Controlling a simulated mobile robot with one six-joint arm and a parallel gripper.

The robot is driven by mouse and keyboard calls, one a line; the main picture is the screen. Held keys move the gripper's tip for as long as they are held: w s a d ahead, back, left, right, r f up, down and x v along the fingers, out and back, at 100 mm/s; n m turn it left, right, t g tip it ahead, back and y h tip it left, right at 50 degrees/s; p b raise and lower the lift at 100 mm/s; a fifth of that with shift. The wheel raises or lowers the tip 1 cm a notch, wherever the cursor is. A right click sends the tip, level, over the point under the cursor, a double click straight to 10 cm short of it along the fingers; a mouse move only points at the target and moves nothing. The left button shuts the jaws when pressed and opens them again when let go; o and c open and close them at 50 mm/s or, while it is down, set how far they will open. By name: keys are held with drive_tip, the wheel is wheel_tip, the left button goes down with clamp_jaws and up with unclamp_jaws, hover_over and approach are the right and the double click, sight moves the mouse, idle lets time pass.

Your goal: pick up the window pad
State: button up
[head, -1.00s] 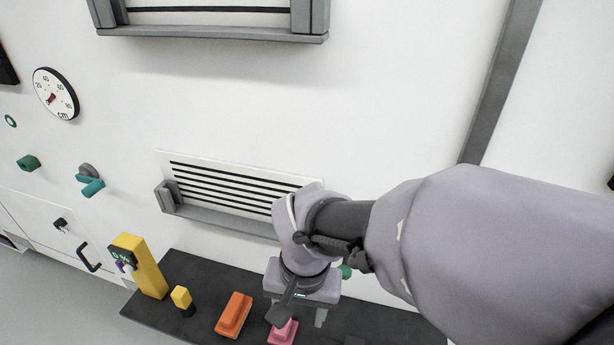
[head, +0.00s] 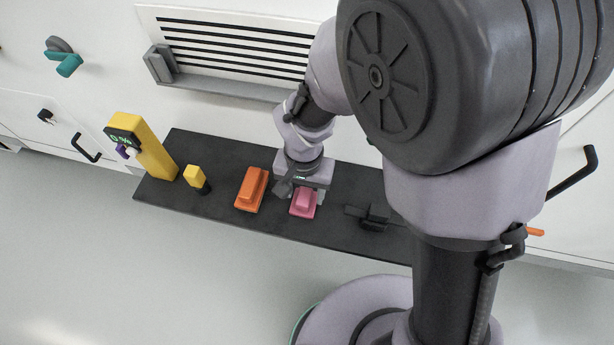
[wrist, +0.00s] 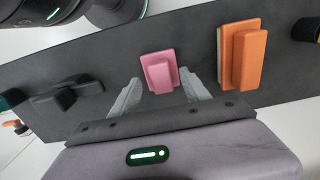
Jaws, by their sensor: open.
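Two block-shaped pads lie on the dark shelf (head: 225,225): a pink pad (head: 303,203) and a larger orange pad (head: 251,189) to its left. No label shows which is the window pad. My gripper (head: 307,193) is open above the shelf, right at the pink pad. In the wrist view the pink pad (wrist: 159,72) sits ahead of and between the two grey fingers (wrist: 163,93), with nothing gripped. The orange pad (wrist: 241,55) stands clear to the right there. Whether the fingers reach down beside the pink pad I cannot tell.
On the shelf, a small yellow-and-black item (head: 195,178) and a yellow post with a display (head: 150,147) stand left. A dark fitting (head: 372,216) lies to the right of the pink pad. A louvred vent (head: 230,50) is on the wall behind.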

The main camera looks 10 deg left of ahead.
sight(304, 196)
wheel_tip(304, 196, down, 3)
drive_tip(key=shift+w+a+r+b, duration=0.1)
drive_tip(key=shift+b, duration=0.2)
drive_tip(key=shift+r, duration=0.1)
drive_tip(key=shift+c, duration=0.6)
clamp_jaws()
wheel_tip(304, 196, up, 10)
drive_tip(key=p, duration=0.4)
